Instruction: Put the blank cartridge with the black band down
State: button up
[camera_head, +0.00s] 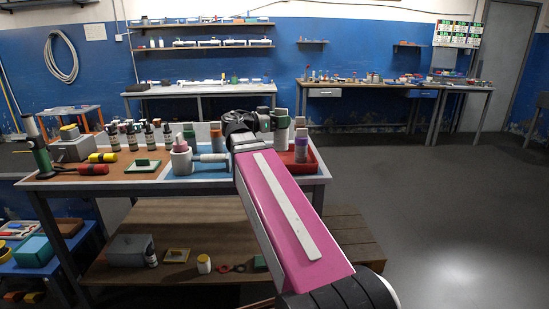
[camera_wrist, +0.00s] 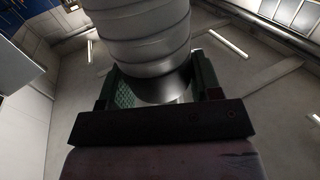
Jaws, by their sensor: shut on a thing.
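My gripper (camera_wrist: 160,92), with green-padded fingers, is shut on a pale grey ribbed cylinder (camera_wrist: 145,35) in the wrist view. A dark band (camera_wrist: 162,88) shows at the cylinder's end between the fingers, so I take it as the blank cartridge with the black band. In the head view my pink arm reaches over the workbench (camera_head: 100,184), and the wrist hides most of the gripper. A white cylinder (camera_head: 281,130) stands out just right of the wrist; I cannot tell if it is the held one. The cartridge's contact with any surface is hidden.
A red tray (camera_head: 312,164) at the bench's right end holds a purple-banded cartridge (camera_head: 301,148). Several dark bottles (camera_head: 131,136) stand farther left, with a green-framed tray (camera_head: 143,165). Open floor lies to the right.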

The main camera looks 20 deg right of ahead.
jog(key=w+d+f, duration=0.4)
jog(key=w+f, duration=0.7)
jog(key=shift+w+d, duration=0.2)
jog(key=shift+w, duration=0.05)
dwell(0.3)
jog(key=o, duration=1)
jog(key=shift+f, duration=0.1)
jog(key=a, duration=0.7)
jog(key=shift+s+a, duration=0.25)
jog(key=shift+s, duration=0.15)
jog(key=shift+s, duration=0.15)
